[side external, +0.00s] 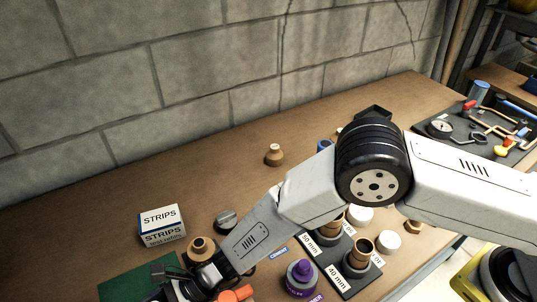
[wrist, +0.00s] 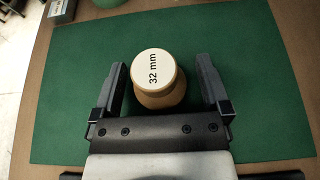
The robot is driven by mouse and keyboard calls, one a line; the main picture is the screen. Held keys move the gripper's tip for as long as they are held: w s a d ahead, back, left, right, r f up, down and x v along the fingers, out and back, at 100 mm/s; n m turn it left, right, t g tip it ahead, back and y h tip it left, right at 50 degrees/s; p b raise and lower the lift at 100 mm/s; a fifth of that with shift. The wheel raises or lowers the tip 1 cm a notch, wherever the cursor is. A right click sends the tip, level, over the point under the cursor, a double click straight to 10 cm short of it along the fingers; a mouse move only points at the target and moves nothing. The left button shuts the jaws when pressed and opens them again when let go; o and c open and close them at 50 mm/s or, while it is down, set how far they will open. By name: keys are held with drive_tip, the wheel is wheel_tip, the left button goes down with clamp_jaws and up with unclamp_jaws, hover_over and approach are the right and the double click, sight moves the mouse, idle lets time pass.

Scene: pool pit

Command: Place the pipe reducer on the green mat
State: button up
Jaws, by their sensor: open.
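The pipe reducer (wrist: 160,85) is tan, with a pale round top marked "32 mm". In the wrist view it is over the green mat (wrist: 245,45), between the two dark fingers of my gripper (wrist: 162,63). The fingers are open, with a visible gap on each side of it. The mat also shows at the lower left of the side view (side external: 120,288), partly hidden by my gripper. A tan fitting (side external: 202,248) shows beside my wrist there; I cannot tell whether it is the same reducer.
A STRIPS box (side external: 161,226) and a dark round tin (side external: 226,219) stand near the mat. Another tan fitting (side external: 274,155) is farther back. A purple-capped can (side external: 302,278) and labelled black holders with fittings are at the right.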

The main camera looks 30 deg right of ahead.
drive_tip(key=shift+r, duration=0.15)
drive_tip(key=shift+v, duration=1)
wheel_tip(320, 180, up, 7)
drive_tip(key=shift+d, duration=0.45)
drive_tip(key=shift+r, duration=0.1)
drive_tip(key=w+d+r+n+h, duration=0.15)
drive_tip(key=d+n+h, duration=0.3)
drive_tip(key=d, duration=0.95)
drive_tip(key=d+r+n+h, duration=0.25)
drive_tip(key=d+n, duration=0.25)
drive_tip(key=d, duration=0.8)
drive_tip(key=s+d+r+n+t+h, duration=0.1)
drive_tip(key=s+d+n+h, duration=0.2)
drive_tip(key=d, duration=0.8)
drive_tip(key=s+d+r+n+t+h, duration=0.1)
drive_tip(key=s+d+n+h, duration=0.2)
drive_tip(key=d, duration=0.9)
drive_tip(key=shift+s+r+n+t, duration=0.2)
drive_tip(key=shift+n+t, duration=0.1)
drive_tip(key=shift+n, duration=0.95)
